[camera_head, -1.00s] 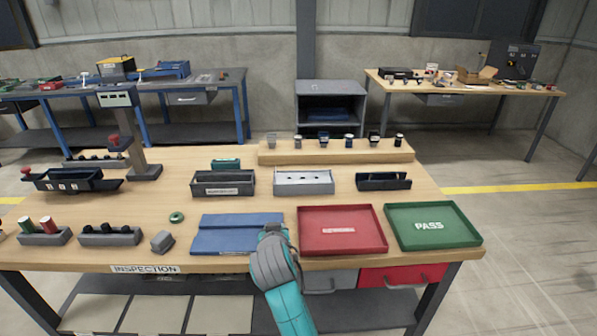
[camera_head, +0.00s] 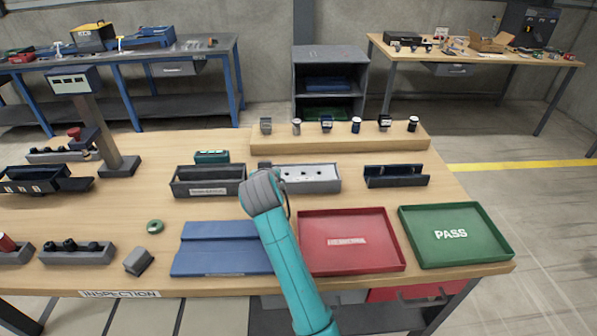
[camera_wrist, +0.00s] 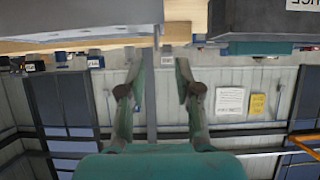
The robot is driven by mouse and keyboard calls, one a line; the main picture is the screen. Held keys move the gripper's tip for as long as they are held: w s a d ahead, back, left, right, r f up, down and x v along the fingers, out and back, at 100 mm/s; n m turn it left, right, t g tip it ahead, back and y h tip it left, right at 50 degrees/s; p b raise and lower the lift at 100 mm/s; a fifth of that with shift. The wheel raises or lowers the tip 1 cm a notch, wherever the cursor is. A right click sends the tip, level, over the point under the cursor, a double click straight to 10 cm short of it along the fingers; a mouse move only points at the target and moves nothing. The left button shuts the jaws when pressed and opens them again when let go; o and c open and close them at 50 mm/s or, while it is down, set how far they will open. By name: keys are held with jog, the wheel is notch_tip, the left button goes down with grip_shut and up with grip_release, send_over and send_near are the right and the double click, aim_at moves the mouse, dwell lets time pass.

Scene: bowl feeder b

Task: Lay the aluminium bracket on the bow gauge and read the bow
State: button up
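I cannot pick out the aluminium bracket for certain in either view. No label that I can read names the bow gauge; a post-mounted device with a display (camera_head: 75,80) stands at the left of the bench. My gripper shows in the wrist view (camera_wrist: 160,62) with its two fingers apart and only background between them. In the head view my arm's wrist end is over the bench, above the back edge of the blue plate and in front of the light grey block with holes (camera_head: 320,185). The fingers are hidden there.
A labelled dark bin (camera_head: 208,190) and a dark open holder (camera_head: 396,181) flank the grey block. A wooden riser (camera_head: 340,143) with several small parts stands behind. A blue plate (camera_head: 215,258), red tray (camera_head: 350,268) and green PASS tray (camera_head: 455,261) line the front.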

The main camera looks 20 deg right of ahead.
jog(key=shift+x, duration=3.7)
jog(key=shift+d+r, duration=0.1)
jog(key=shift+d, duration=0.1)
grip_shut()
